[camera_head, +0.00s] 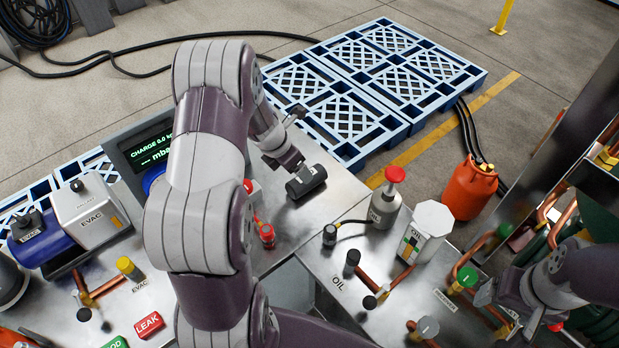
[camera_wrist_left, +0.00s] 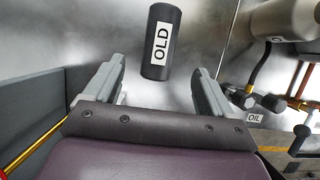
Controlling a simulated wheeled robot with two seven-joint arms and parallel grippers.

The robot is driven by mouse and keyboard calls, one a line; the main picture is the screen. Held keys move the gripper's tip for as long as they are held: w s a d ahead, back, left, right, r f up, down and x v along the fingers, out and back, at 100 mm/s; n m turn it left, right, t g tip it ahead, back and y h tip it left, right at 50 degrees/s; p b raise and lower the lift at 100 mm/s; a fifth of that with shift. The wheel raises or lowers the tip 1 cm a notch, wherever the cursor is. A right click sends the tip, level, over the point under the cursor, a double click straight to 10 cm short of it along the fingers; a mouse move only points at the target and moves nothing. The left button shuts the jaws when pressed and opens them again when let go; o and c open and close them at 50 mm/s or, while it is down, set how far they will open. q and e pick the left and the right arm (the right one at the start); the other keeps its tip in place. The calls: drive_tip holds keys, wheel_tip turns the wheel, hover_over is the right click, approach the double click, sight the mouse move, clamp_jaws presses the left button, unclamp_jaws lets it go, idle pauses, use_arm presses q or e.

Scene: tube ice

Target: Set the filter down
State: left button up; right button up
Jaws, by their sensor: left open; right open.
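The filter (camera_head: 306,181) is a dark cylinder lying on its side on the steel bench top (camera_head: 335,190). In the left wrist view the filter (camera_wrist_left: 160,42) shows a white label reading OLD. My left gripper (camera_head: 295,137) is at the filter's far side, open and empty. In the left wrist view the fingers of the left gripper (camera_wrist_left: 158,72) are spread apart, with the filter ahead of the gap between them, not clamped. My right gripper (camera_head: 492,300) is open at the lower right, near copper pipes and away from the filter.
A charge display (camera_head: 150,150) stands left of my left arm. A grey bottle with a red cap (camera_head: 385,205) and a white container (camera_head: 426,230) stand right of the filter. Blue pallets (camera_head: 345,120) lie beyond the bench, and an orange cylinder (camera_head: 470,190) stands on the floor.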

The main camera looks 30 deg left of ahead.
sight(295, 188)
use_arm(q)
drive_tip(key=x, duration=0.8)
drive_tip(key=shift+w+d+p, duration=0.2)
drive_tip(key=shift+w+p, duration=0.15)
drive_tip(key=shift+w, duration=0.1)
drive_tip(key=c, duration=1.5)
drive_tip(key=shift+r, duration=0.15)
